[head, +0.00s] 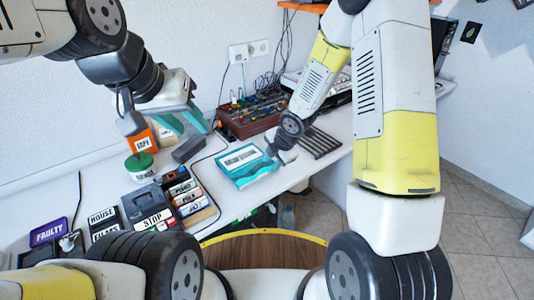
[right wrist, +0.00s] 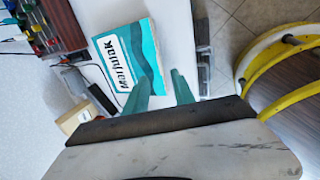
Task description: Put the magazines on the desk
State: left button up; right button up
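A teal-and-white magazine (head: 245,164) lies on the white desk (head: 232,208), near its front edge. My right gripper (head: 275,158) is at the magazine's right end. My left gripper (head: 184,120) is open and empty above the desk's back left.
A green-lidded tub (head: 140,166) and an orange tape box (head: 139,140) stand below my left gripper. Labelled cassettes and boxes (head: 150,212) crowd the desk's left part. A brown mixer (head: 250,114) with cables stands behind the magazine. A dark striped rack (head: 319,142) lies to its right.

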jog(key=s+d+r+m+t+h, duration=0.1)
jog(key=s+d+r+m, duration=0.2)
jog(key=r, duration=0.4)
jog(key=s+d+r+m+h, duration=0.1)
jog(key=d+r+m, duration=0.3)
jog(key=r+m, duration=0.15)
jog(key=s+d+r+m+t, duration=0.1)
jog(key=s+d+r+m, duration=0.15)
jog(key=r, duration=0.45)
jog(key=s+d+r+m, duration=0.1)
jog(key=s+r+m, duration=0.4)
jog(key=s, duration=0.3)
jog(key=s+d+r+m+y, duration=0.1)
jog(key=s+r+m, duration=0.4)
jog(key=s+m, duration=0.3)
jog(key=shift+s+r+m, duration=0.15)
jog(key=shift+s+m, duration=0.15)
jog(key=shift+s, duration=0.05)
